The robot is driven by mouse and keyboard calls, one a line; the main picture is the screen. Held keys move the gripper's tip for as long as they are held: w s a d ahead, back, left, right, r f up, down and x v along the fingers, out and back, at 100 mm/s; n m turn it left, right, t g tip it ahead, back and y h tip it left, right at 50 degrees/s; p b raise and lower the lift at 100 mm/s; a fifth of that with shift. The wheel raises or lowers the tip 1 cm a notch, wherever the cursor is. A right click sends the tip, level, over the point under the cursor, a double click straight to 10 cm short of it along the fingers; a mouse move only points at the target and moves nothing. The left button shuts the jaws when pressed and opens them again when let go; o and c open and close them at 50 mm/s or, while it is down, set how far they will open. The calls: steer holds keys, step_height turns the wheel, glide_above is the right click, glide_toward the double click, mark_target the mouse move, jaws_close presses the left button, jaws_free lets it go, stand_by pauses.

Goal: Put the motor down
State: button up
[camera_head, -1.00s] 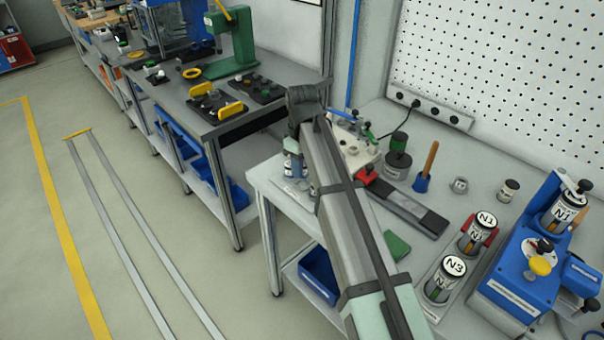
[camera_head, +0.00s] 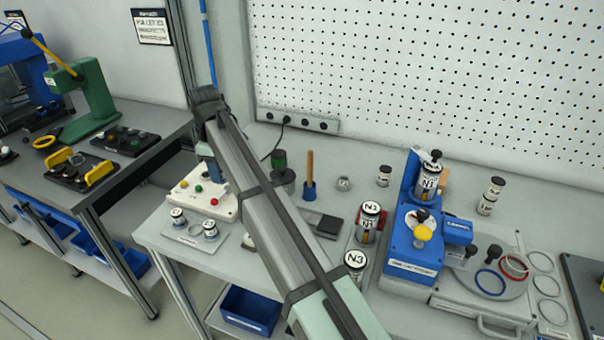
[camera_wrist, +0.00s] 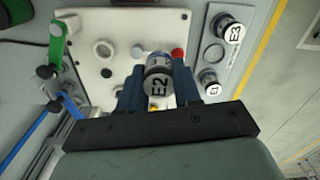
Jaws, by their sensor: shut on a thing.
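The motor (camera_wrist: 158,83), a small cylinder marked E2 with a pale label, is between the two dark blue fingers of my gripper (camera_wrist: 157,92) in the wrist view. My gripper is shut on it. Behind it is a cream test box (camera_wrist: 118,20) with a round hole, a dark knob and a red button. I cannot tell whether the motor touches the box. In the head view the cream box (camera_head: 222,212) stands on the bench, and my arm hides most of the gripper and the motor.
A grey tray (camera_wrist: 222,62) beside the box holds motors E3 (camera_wrist: 231,30) and E1 (camera_wrist: 209,83), with an empty round seat between them. A green lever (camera_wrist: 57,42) and a blue lever (camera_wrist: 68,104) stand at the box's other side. Motor N3 (camera_head: 355,262) and a blue machine (camera_head: 412,255) are farther right.

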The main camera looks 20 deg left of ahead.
steer(key=w+d+f, duration=0.1)
steer(key=w+d, duration=0.7)
steer(key=w, duration=0.5)
steer(key=w+d, duration=0.7)
steer(key=w, duration=0.5)
steer(key=shift+n, duration=0.3)
steer(key=shift+w+f, duration=0.15)
steer(key=shift+f, duration=4.6)
steer(key=shift+f, duration=0.1)
steer(key=o, duration=1.1)
step_height(320, 180, up, 12)
steer(key=shift+r, duration=0.15)
